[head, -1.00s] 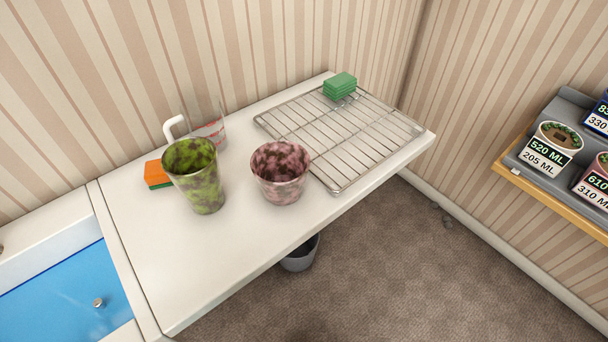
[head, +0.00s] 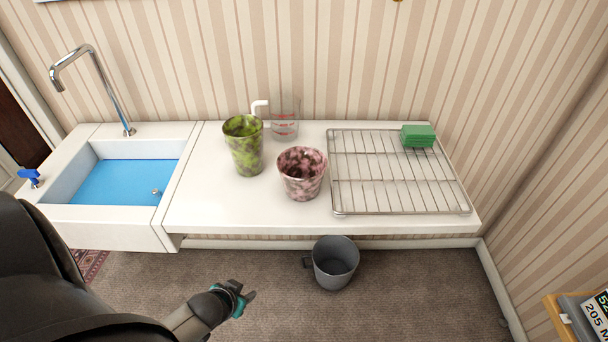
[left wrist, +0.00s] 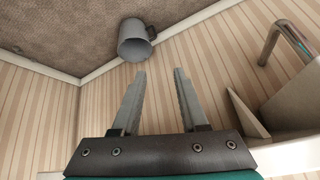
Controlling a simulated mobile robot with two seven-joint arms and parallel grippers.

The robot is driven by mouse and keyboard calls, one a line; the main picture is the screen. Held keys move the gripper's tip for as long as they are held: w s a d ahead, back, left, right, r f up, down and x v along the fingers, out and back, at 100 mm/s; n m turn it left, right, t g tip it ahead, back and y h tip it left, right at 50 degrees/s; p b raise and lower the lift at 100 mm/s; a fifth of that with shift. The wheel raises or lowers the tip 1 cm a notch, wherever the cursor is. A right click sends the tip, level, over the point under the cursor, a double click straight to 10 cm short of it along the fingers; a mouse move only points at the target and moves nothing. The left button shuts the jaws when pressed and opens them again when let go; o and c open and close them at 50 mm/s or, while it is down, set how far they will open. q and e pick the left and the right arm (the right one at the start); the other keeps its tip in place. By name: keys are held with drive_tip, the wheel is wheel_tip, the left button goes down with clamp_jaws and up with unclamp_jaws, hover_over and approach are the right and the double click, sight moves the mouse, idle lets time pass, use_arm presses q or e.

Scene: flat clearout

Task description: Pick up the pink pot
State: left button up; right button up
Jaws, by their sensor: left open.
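The pink pot (head: 301,174), mottled pink and dark, stands upright on the white counter, just left of the wire rack. A green mottled pot (head: 244,146) stands to its left and a little behind. My left gripper (head: 246,299) is low in front of the counter, over the carpet, well below and to the left of the pink pot. In the left wrist view its two fingers (left wrist: 156,95) are apart with nothing between them. The pink pot is not in the left wrist view. My right gripper is not in view.
A clear measuring jug (head: 285,118) with a white handle stands behind the pots. Green sponges (head: 417,135) lie on the wire rack (head: 343,190). A sink (head: 75,174) with blue water is at left. A grey bucket (head: 335,262) stands on the floor, also in the left wrist view (left wrist: 134,42).

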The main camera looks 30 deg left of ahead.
use_arm(q)
drive_tip(key=w+a+r+t+p, duration=0.15)
drive_tip(key=w+r, duration=0.35)
drive_tip(key=r, duration=0.6)
drive_tip(key=t, duration=0.5)
approach(280, 160)
drive_tip(key=shift+n, duration=0.3)
drive_tip(key=shift+b+x, duration=1.4)
drive_tip(key=shift+x, duration=3.55)
drive_tip(key=shift+r, duration=0.15)
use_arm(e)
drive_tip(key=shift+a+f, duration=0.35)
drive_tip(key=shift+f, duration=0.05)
use_arm(q)
clamp_jaws()
